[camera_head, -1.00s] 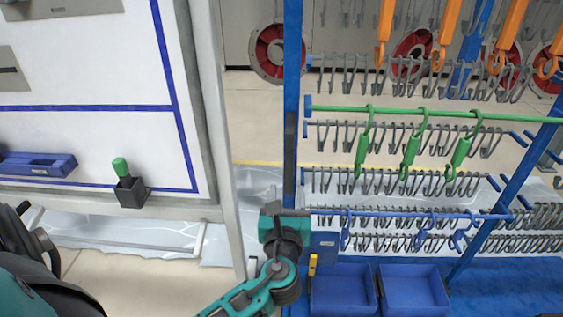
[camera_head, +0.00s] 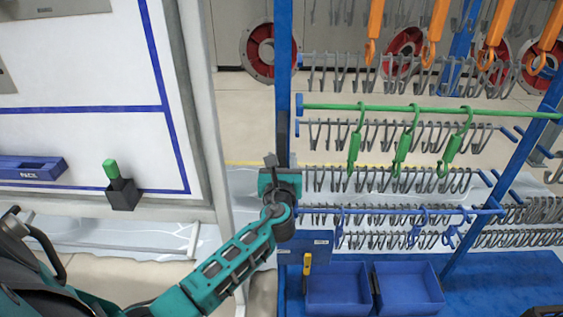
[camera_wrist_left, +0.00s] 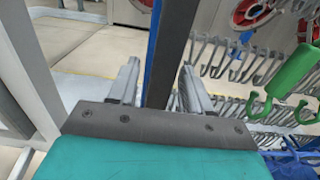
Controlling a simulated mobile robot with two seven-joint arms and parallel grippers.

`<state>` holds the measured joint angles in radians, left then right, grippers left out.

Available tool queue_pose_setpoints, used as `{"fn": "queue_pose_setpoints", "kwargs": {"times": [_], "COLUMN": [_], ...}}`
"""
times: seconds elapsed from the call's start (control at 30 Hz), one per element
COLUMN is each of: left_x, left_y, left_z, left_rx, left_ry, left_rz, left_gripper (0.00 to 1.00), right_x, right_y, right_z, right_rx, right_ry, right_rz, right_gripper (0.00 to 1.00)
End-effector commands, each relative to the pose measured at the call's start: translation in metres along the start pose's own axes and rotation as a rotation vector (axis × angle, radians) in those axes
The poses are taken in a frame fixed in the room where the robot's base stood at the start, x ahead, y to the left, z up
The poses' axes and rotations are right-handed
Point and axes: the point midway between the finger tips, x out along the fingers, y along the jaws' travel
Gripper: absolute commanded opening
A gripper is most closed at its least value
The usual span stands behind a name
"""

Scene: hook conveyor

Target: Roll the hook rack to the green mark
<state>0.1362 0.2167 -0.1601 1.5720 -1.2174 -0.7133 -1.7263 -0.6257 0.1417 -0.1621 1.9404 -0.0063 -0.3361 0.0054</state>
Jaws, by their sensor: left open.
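The hook rack (camera_head: 283,100) has blue posts and rows of grey hooks, and fills the right of the head view. My left gripper (camera_head: 272,162) is at its left blue post, at mid height. In the left wrist view my gripper (camera_wrist_left: 158,80) has its two fingers apart, with the post (camera_wrist_left: 168,45) showing between them. I cannot tell whether either finger touches it. Green hooks (camera_head: 403,150) hang from a green bar (camera_head: 390,109) on the rack. I see no green floor mark. My right gripper is not in view.
A white board (camera_head: 80,90) with a grey frame stands close on the left, holding a blue tray (camera_head: 30,168) and a green-handled tool (camera_head: 112,170). Blue bins (camera_head: 338,289) sit low on the rack. Red round fixtures (camera_head: 262,50) stand behind.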

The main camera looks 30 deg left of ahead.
Motion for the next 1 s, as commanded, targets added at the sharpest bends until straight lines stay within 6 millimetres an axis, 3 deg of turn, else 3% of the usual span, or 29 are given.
{"fn": "queue_pose_setpoints", "kwargs": {"times": [0.07,0.53,0.87,1.0], "left_x": [-0.0002,-0.0006,-0.0008,-0.0008], "left_y": [0.0,-0.0001,-0.0003,-0.0088], "left_z": [-0.0001,-0.0003,-0.0005,-0.0014], "left_rx": [0.0,0.0,0.0,-0.002], "left_ry": [0.0,0.0,0.001,0.002], "left_rz": [0.0,0.0,0.0,-0.001], "left_gripper": [0.46,0.01,0.0,0.0], "right_x": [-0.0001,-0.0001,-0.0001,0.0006], "right_y": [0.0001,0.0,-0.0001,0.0], "right_z": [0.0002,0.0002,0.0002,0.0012], "right_rx": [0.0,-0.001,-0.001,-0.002], "right_ry": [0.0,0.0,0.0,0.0], "right_rz": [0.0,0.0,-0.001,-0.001], "right_gripper": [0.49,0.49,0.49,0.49]}}
